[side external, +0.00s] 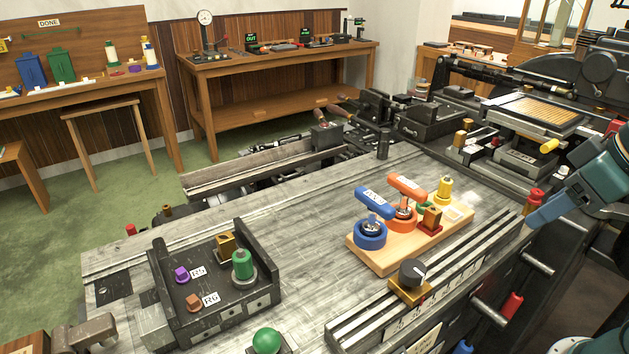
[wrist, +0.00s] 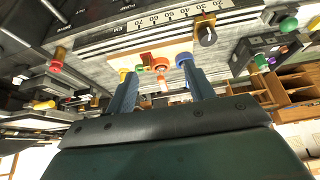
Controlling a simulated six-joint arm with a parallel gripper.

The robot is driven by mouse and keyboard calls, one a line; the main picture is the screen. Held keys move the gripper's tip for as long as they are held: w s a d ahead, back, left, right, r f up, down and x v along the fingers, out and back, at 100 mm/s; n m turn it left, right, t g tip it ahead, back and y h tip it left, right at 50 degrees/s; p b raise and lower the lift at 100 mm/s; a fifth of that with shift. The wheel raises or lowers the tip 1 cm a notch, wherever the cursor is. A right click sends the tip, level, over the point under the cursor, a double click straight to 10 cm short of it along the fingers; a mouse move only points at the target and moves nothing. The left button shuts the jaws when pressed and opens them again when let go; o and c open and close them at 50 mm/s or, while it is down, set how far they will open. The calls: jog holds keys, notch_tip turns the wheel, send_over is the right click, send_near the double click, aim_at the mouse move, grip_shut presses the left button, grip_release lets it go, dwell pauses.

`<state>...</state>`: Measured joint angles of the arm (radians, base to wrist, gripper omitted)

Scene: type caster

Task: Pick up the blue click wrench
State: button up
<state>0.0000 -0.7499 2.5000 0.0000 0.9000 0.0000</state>
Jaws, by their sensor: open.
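The blue click wrench (side external: 375,203) has a blue handle with a white label and stands tilted over a round blue base (side external: 370,236) on a light wooden board (side external: 383,263). An orange wrench (side external: 408,187) of similar shape stands just to its right. My gripper (side external: 536,217) is at the right edge of the side view, well apart from the board. In the wrist view my gripper (wrist: 160,68) is open and empty, its two blue fingers spread. The blue base (wrist: 183,59) shows near the right fingertip there; the blue handle is mostly hidden.
A dark tray (side external: 215,318) with a green knob (side external: 242,264) lies left. The bench between is clear.

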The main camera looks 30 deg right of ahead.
jog(key=o, duration=1)
jog(key=shift+o, duration=0.2)
jog(key=w+a+r+m+g, duration=0.1)
jog(key=w+r+m, duration=0.1)
jog(key=w+m, duration=0.35)
jog(key=w+a+r+m+g, duration=0.1)
jog(key=w+r+m+g, duration=0.15)
jog(key=w, duration=0.55)
jog(key=w+a+f+m+g, duration=0.1)
jog(key=w+a+f+m, duration=0.1)
jog(key=w+m, duration=0.3)
jog(key=w+a+f+m+g, duration=0.1)
jog(key=w+a+f+m, duration=0.1)
jog(key=w+m, duration=0.3)
jog(key=w, duration=0.4)
jog(key=shift+w+f, duration=0.15)
jog(key=shift+f, duration=0.05)
